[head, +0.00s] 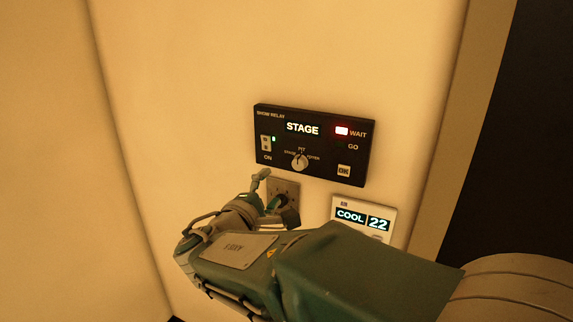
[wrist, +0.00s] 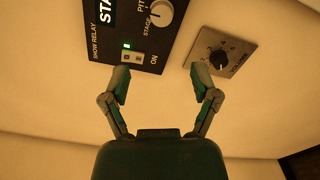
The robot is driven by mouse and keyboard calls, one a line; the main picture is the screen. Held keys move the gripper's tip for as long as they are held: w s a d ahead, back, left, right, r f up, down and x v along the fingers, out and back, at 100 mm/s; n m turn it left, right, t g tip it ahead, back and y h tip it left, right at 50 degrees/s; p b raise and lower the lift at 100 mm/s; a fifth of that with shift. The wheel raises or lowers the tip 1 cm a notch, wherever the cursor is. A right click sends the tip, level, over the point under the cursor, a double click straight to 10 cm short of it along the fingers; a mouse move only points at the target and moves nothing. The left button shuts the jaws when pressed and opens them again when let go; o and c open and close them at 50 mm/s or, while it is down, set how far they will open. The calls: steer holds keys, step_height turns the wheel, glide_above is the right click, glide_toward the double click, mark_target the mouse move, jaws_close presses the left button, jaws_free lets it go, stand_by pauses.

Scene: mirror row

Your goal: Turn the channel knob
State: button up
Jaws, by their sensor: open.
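The channel knob (head: 300,162) is a pale round knob low in the middle of the black SHOW RELAY panel (head: 329,116), ringed by the labels STAGE, PIT and FOYER. The panel's display (head: 303,128) reads STAGE. The knob also shows at the top edge of the wrist view (wrist: 160,13). My gripper (head: 272,198) is open and empty, below and left of the knob in the head view and apart from it. In the wrist view my gripper's two fingers (wrist: 160,82) are spread, with bare wall between them. The knob lies beyond the fingertips.
The panel has a switch (head: 266,143) marked ON with a green light, a red WAIT light (head: 342,131) and an OK button (head: 344,170). A grey plate with a black volume knob (wrist: 220,60) is close to one finger. A COOL 22 thermostat (head: 365,218) is below the panel.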

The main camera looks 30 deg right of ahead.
mark_target(296, 167)
steer(key=x, duration=0.9)
steer(key=shift+s+d, duration=0.2)
steer(key=shift+d, duration=0.15)
steer(key=shift+w+d, duration=0.2)
steer(key=shift+w, duration=0.3)
steer(key=shift+w+d, duration=0.1)
steer(key=shift+d, duration=0.6)
steer(key=c, duration=0.6)
jaws_close()
steer(key=shift+a+f, duration=0.1)
steer(key=shift+a, duration=0.1)
